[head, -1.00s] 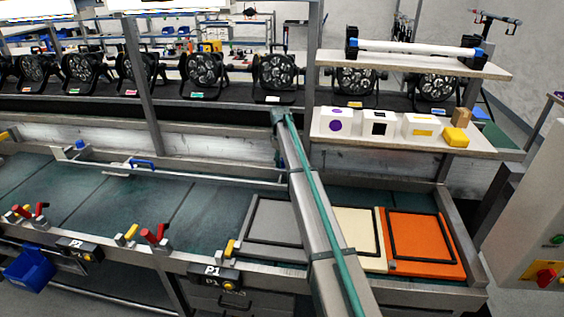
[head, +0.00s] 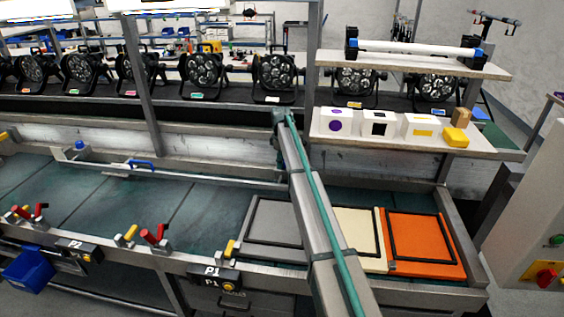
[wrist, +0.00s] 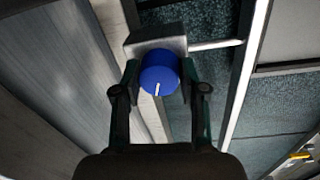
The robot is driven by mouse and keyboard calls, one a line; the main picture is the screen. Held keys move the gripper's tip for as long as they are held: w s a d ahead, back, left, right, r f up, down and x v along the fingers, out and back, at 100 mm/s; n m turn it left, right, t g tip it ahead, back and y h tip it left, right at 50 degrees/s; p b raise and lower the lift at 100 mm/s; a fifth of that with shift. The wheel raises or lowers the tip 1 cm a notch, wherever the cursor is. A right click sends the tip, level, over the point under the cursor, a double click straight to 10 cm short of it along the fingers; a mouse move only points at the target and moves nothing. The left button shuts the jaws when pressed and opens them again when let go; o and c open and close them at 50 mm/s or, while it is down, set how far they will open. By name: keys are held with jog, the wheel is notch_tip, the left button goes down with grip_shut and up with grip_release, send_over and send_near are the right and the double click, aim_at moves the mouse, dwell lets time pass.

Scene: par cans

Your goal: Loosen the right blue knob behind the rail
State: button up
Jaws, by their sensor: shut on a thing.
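The right blue knob (wrist: 160,72) is round, with a short white mark toward the bottom of its face. It sits on a grey metal block (wrist: 158,43) in the wrist view. My gripper (wrist: 159,76) has one finger on each side of the knob and is shut on it. In the head view my arm hides this knob and my gripper. The left blue knob (head: 79,145) stands at the far left, behind the rail (head: 210,176), and nothing touches it. The rail also shows in the wrist view (wrist: 216,44), running right from the grey block.
A blue handle (head: 141,164) sits on the rail. Red clamps (head: 153,236) line the front edge. Grey, cream and orange (head: 418,240) panels lie at the right. A shelf with white boxes (head: 379,125) stands above, and a row of par cans (head: 205,73) behind.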

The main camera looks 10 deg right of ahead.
jog(key=o, duration=1.1)
jog(key=shift+o, duration=0.2)
notch_tip(320, 180, up, 12)
jog(key=shift+s+a, duration=0.15)
jog(key=shift+s, duration=0.15)
